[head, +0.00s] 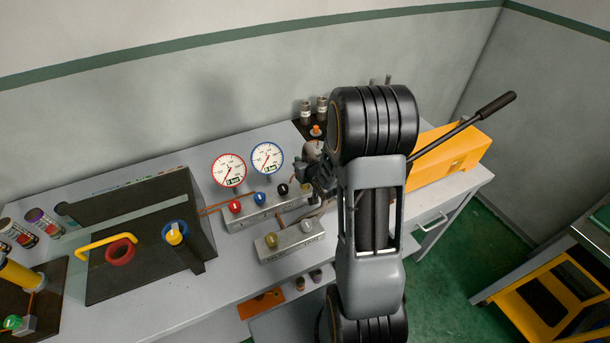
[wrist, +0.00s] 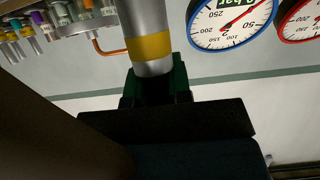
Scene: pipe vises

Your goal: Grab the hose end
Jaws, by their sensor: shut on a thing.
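A silver cylinder with a yellow band (wrist: 150,45), seemingly the hose end, stands between my jaws in the wrist view. My gripper (wrist: 155,88), with dark jaws and green pads, is shut on its end. In the head view my gripper (head: 322,172) is mostly hidden behind my arm, beside the gauges and above the bench. The hose end cannot be made out clearly there.
A manifold (head: 238,223) with coloured knobs carries a red-rimmed gauge (head: 229,170) and a blue-rimmed gauge (head: 267,158). A smaller block (head: 292,244) sits in front. A yellow pump box (head: 455,148) with a long lever stands right. A black case (head: 140,270) lies left.

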